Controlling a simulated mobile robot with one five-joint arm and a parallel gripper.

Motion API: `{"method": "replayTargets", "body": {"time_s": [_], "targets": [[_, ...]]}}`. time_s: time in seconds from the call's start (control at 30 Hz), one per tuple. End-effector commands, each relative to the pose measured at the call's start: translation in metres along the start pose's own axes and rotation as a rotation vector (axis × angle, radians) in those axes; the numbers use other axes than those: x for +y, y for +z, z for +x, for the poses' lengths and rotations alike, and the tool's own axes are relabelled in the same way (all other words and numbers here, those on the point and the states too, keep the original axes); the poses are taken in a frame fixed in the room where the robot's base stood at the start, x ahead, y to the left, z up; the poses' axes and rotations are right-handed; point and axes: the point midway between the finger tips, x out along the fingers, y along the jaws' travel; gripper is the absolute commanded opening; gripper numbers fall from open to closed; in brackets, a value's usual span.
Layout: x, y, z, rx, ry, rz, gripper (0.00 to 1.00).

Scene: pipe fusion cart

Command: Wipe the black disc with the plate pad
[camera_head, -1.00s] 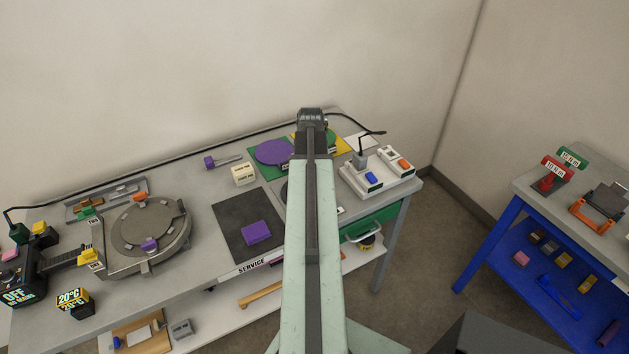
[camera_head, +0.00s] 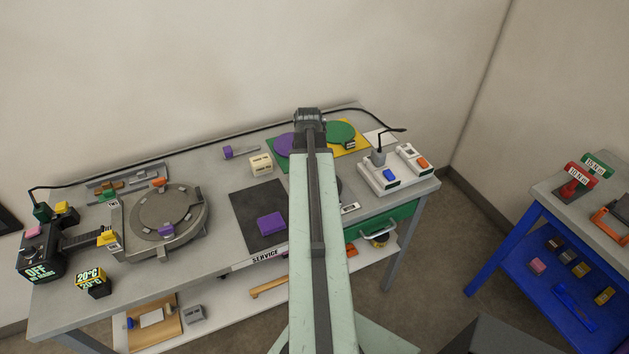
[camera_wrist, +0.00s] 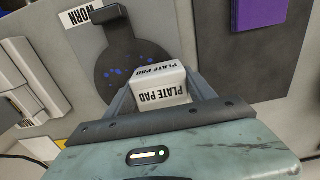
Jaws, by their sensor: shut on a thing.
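The black disc (camera_wrist: 122,68) lies on the table with several blue spots on it, under a dark handle-like tab beside the WORN label (camera_wrist: 93,14). My gripper (camera_wrist: 166,92) is shut on the white plate pad (camera_wrist: 163,80), whose lettering faces the wrist camera. The pad overlaps the disc's lower right edge in the wrist view; I cannot tell whether it touches. In the head view, my arm hides the gripper and pad, and only a dark sliver of the disc (camera_head: 338,187) shows right of the arm.
The purple block (camera_head: 271,223) lies on a black mat (camera_head: 254,205) beside the disc. A white socket unit (camera_head: 393,172) with a plugged cable stands to the right. Purple and green (camera_head: 341,132) discs lie behind. A round clamp device (camera_head: 165,215) takes up the left.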

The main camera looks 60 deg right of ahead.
Motion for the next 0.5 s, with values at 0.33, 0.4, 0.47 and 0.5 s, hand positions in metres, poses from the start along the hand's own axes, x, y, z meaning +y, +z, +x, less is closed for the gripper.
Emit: {"method": "replayTargets", "body": {"time_s": [0.33,0.4,0.47,0.5], "targets": [[0.001,-0.014,0.003,0.001,0.001,0.001,0.31],[0.001,-0.014,0.003,0.002,0.001,0.001,0.31],[0.004,-0.014,0.003,0.003,0.002,0.001,0.31],[0.006,-0.014,0.003,0.003,0.002,0.001,0.31]]}}
